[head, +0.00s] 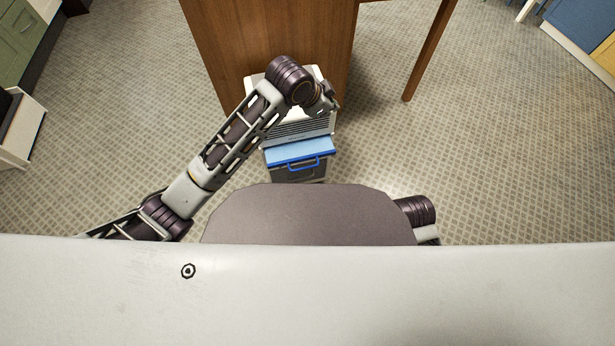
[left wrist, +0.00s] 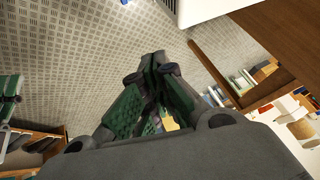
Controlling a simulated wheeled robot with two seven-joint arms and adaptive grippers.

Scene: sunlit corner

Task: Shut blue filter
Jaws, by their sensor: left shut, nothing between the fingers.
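The blue filter (head: 298,150) is a drawer-like piece with a light blue top and a brighter blue handle (head: 304,164) on its dark front. It sticks out from the near side of a white and grey unit (head: 300,130) with slats. My left arm reaches over the unit and hides part of its top. My left gripper (head: 330,97) is above the unit's right side, beyond the filter and apart from its handle. The left wrist view shows the left gripper (left wrist: 153,66) with its fingers together and empty. The filter is not clear in that view. My right gripper is not in view.
A wooden desk (head: 265,40) stands right behind the unit, with a leg (head: 428,50) to the right. A low white cabinet (head: 20,130) is at the far left. Patterned carpet (head: 480,150) is open on both sides of the unit.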

